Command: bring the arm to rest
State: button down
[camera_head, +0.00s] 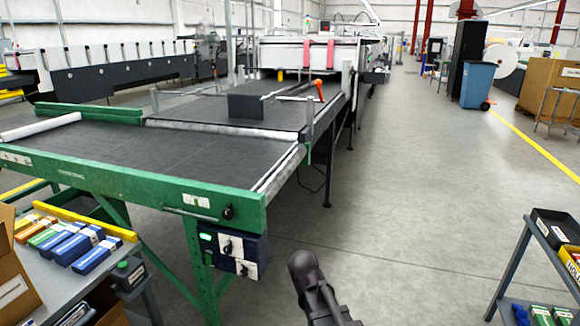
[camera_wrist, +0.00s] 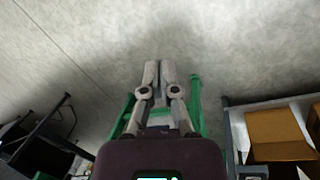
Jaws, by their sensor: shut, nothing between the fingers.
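My gripper (camera_wrist: 158,70) shows in the wrist view with its two grey fingers together and nothing between them. Bare grey floor (camera_wrist: 90,45) lies behind the fingertips. Green frame parts (camera_wrist: 196,100) show behind and beside the finger linkages, and the gripper looks apart from them, though the exact gap is hard to tell. In the head view only a dark part of my arm rises at the bottom centre; the fingers are not seen there.
The green-framed belt table (camera_head: 160,190) with a control box (camera_head: 232,248) stands left of my arm. A shelf with blue, green and orange boxes (camera_head: 75,240) is at lower left. A cart (camera_head: 525,245) stands at right. The floor aisle (camera_head: 400,190) between is clear.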

jog(key=s+d+m+g+y, duration=0.1)
jog(key=s+d+m+y, duration=0.1)
jog(key=s+d+m, duration=0.55)
notch_tip(320, 180, up, 27)
jog(key=w+d+m+p, duration=0.1)
jog(key=d+p, duration=0.1)
jog(key=p, duration=2.5)
jog(key=shift+d+p, duration=0.3)
jog(key=shift+d, duration=0.1)
